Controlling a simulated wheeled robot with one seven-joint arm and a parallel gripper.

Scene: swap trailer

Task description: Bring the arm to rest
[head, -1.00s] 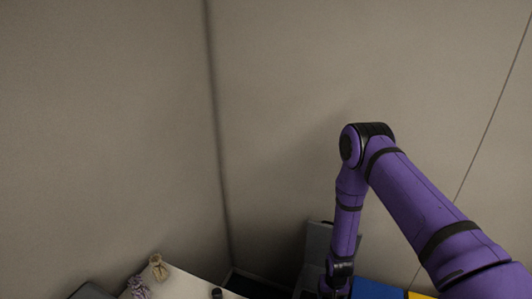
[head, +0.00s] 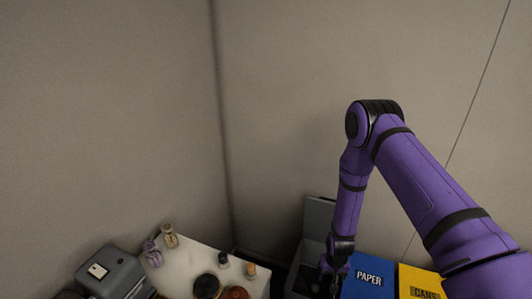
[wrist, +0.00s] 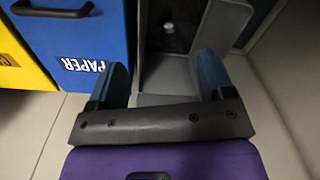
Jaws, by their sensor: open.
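My purple arm (head: 425,190) reaches in from the right of the head view, bends at a raised elbow and hangs down. My gripper (head: 330,285) is low in the head view, in front of a grey open container (head: 319,213), and its fingers are hard to make out there. In the wrist view my gripper (wrist: 163,76) has its two blue-grey fingers wide apart with nothing between them. The grey container (wrist: 165,98) lies beyond and between the fingers, with a small round item inside.
A blue PAPER bin (head: 369,276) and a yellow bin (head: 418,280) stand right of my gripper. A white table (head: 200,262) at the lower left holds small bags, jars and dark round items. A grey device (head: 115,270) is beside it. Bare walls surround the corner.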

